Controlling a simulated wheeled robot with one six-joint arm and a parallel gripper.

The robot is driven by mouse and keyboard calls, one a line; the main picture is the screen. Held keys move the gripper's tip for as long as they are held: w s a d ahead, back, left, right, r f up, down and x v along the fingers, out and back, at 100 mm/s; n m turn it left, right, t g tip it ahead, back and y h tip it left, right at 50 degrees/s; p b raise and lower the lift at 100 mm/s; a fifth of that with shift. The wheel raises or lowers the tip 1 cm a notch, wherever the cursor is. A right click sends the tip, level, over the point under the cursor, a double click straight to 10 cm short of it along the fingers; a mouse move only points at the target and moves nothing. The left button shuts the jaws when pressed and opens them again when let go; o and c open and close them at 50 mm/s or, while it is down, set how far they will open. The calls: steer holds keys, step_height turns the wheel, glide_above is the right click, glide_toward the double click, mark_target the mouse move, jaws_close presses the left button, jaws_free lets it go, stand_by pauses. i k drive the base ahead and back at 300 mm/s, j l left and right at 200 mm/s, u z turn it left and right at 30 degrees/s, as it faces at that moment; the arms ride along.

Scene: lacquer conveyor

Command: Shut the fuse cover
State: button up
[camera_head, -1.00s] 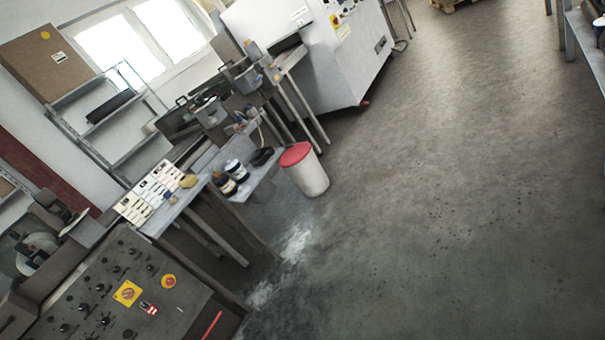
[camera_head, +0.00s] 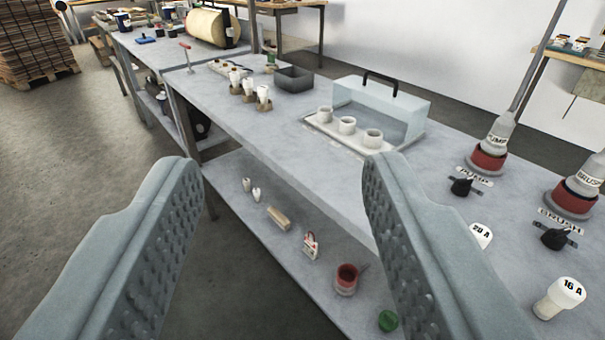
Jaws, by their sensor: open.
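The fuse cover (camera_head: 402,103) is a clear box-like lid with a black handle (camera_head: 380,77). It stands raised at the back of a white fuse base (camera_head: 318,127) on the workbench. Three round white fuse sockets (camera_head: 347,125) stand uncovered in a row in front of it. My gripper (camera_head: 282,170) is open and empty, its two fingers wide apart in the foreground. The cover is beyond the fingers and above the right one, apart from them. The cover's hinge is too small to make out.
White fuses (camera_head: 249,88) in brown holders and a dark tray (camera_head: 294,79) stand left of the base. Fuses marked 20 A (camera_head: 481,236) and 16 A (camera_head: 559,299) and red-collared posts (camera_head: 489,155) stand right. A lower shelf holds a red cup (camera_head: 346,280).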

mark_target(347, 86)
steer(key=i+z, duration=0.1)
steer(key=i, duration=0.35)
steer(key=i+j+z, duration=0.15)
steer(key=i, duration=0.3)
